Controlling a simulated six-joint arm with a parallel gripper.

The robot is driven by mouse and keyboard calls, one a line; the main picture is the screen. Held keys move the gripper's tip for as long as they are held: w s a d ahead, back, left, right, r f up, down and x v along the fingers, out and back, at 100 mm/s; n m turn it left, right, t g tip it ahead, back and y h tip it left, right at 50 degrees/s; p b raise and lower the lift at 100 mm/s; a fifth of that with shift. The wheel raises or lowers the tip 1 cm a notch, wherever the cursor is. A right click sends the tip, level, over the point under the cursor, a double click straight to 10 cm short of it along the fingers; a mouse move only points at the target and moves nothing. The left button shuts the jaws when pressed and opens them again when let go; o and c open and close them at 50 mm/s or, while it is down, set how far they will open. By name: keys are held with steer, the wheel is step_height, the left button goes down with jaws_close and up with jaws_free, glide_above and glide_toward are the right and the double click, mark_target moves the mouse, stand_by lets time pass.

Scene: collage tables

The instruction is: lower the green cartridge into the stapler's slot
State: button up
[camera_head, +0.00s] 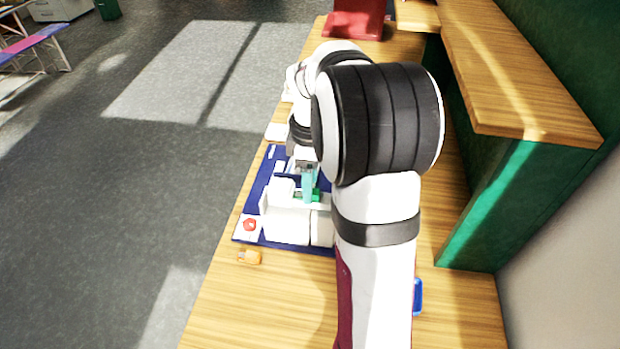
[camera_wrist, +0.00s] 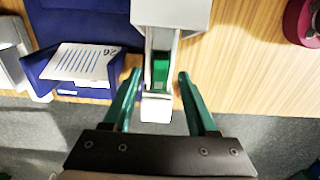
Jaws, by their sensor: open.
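The stapler is a white, blocky body (camera_head: 288,222) on a blue base in the head view. In the wrist view its pale grey housing (camera_wrist: 170,14) stands at top centre, with a narrow channel running down to a white end block (camera_wrist: 157,106). The green cartridge (camera_wrist: 160,72) shows as a green piece within that channel; green also shows beside the fingers in the head view (camera_head: 314,196). My gripper (camera_wrist: 159,76) is open, its green fingers apart on either side of the channel. Whether the cartridge is fully seated cannot be told. My arm hides part of the stapler.
A blue base (camera_head: 247,205) carries a red button (camera_head: 250,225). A card with printed lines (camera_wrist: 80,62) lies left in the wrist view, a maroon round object (camera_wrist: 302,22) right. A small orange object (camera_head: 249,257) is near the table's left edge. A wooden shelf (camera_head: 520,90) stands right.

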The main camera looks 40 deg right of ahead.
step_height(320, 180, up, 16)
steer(key=shift+f, duration=0.1)
stand_by(0.4)
steer(key=s+a+f+m+y, duration=0.1)
steer(key=s+a+f+m, duration=0.5)
steer(key=s+a, duration=0.4)
steer(key=s+a+f+m, duration=0.6)
steer(key=s+a+m, duration=0.2)
steer(key=s+a, duration=0.3)
steer(key=shift+s+a+f+m+y, duration=0.15)
steer(key=shift+s+f+m+y, duration=0.2)
steer(key=shift+s, duration=0.55)
